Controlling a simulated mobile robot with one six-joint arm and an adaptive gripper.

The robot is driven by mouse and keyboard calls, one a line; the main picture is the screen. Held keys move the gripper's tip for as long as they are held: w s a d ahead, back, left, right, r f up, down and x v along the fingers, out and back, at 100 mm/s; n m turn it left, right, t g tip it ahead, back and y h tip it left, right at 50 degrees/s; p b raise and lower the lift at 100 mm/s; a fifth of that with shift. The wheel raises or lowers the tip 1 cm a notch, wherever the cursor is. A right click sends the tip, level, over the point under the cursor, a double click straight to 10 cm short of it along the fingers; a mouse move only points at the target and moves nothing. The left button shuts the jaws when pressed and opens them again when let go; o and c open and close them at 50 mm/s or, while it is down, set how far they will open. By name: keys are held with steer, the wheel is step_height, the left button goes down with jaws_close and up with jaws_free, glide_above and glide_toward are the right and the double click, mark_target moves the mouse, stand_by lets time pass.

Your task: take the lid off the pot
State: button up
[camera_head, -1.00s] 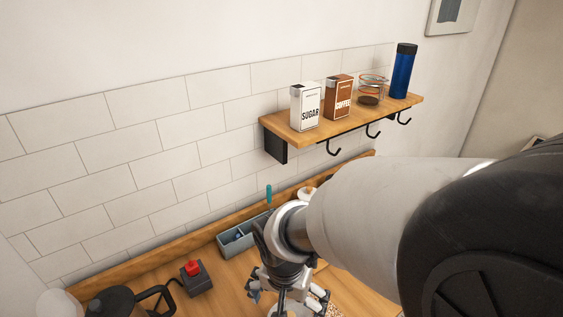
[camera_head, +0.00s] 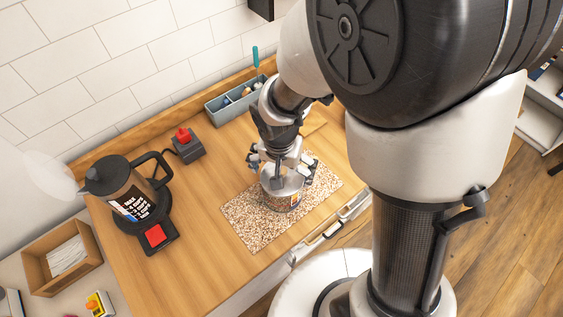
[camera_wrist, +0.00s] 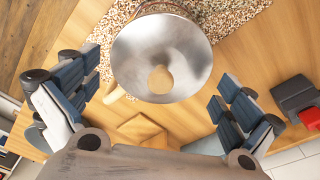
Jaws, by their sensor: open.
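The pot (camera_head: 284,203) stands upright on a speckled mat on the wooden worktop, with a coloured patch on its side. Its shiny metal lid (camera_wrist: 185,60) is on top, with a round beige knob (camera_wrist: 160,79) in the middle. My gripper (camera_head: 281,171) is open above the lid, its fingers spread to either side. In the wrist view my gripper (camera_wrist: 157,84) has one padded finger left and one right of the lid, with gaps between. In the head view the gripper hides much of the lid and the knob.
The speckled mat (camera_head: 243,221) lies near the worktop's front edge. A coffee maker (camera_head: 126,190) stands at left. A black box with a red button (camera_head: 187,146) and a grey-blue organizer (camera_head: 232,106) stand at the back. A cardboard box (camera_head: 39,275) is at lower left.

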steer(key=shift+c, duration=0.2)
steer(key=c, duration=1.1)
steer(key=shift+s, duration=0.15)
steer(key=c, duration=0.5)
steer(key=shift+f, duration=0.1)
steer(key=shift+c, duration=0.2)
